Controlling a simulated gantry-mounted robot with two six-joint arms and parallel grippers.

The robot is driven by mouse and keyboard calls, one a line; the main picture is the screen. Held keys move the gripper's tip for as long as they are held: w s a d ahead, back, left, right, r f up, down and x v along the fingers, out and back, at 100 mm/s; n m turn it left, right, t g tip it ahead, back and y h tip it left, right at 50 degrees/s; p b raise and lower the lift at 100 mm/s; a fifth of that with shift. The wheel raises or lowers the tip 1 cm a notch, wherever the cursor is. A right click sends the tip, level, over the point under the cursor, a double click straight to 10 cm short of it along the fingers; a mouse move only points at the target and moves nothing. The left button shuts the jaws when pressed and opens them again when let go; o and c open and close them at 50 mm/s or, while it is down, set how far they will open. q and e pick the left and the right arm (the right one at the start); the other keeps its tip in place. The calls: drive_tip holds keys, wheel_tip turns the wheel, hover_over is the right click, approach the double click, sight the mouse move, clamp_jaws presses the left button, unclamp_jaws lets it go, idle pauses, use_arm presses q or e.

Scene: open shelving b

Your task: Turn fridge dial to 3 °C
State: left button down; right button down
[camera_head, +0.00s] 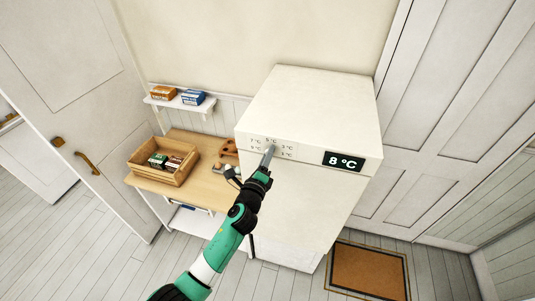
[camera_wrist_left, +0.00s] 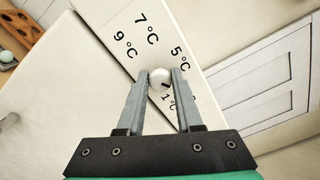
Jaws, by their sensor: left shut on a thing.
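The white fridge (camera_head: 311,108) stands against the wall, and its black display (camera_head: 344,161) reads 8 °C. On its front upper edge is a panel of printed temperature marks around a dial. The dial (camera_wrist_left: 159,77) is a small pale round knob in the left wrist view, with 9, 7, 5 and 1 °C readable around it. A small dark mark shows at its lower right; I cannot tell its setting. My left gripper (camera_head: 269,152) is shut on the dial, one finger on each side. In the head view the gripper hides most of the dial. My right gripper is not in view.
A wooden table (camera_head: 211,189) left of the fridge bears a wooden crate (camera_head: 150,172) with small boxes. A wall shelf (camera_head: 181,106) above it holds an orange and a blue box. A brown doormat (camera_head: 368,271) lies on the floor at the right.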

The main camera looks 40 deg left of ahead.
use_arm(q)
drive_tip(key=shift+m, duration=0.3)
drive_tip(key=c, duration=0.6)
unclamp_jaws()
drive_tip(key=shift+s, duration=0.1)
drive_tip(key=p+v, duration=0.1)
drive_tip(key=v, duration=1)
drive_tip(key=shift+d+p, duration=0.2)
drive_tip(key=shift+p, duration=0.15)
drive_tip(key=shift+s, duration=0.15)
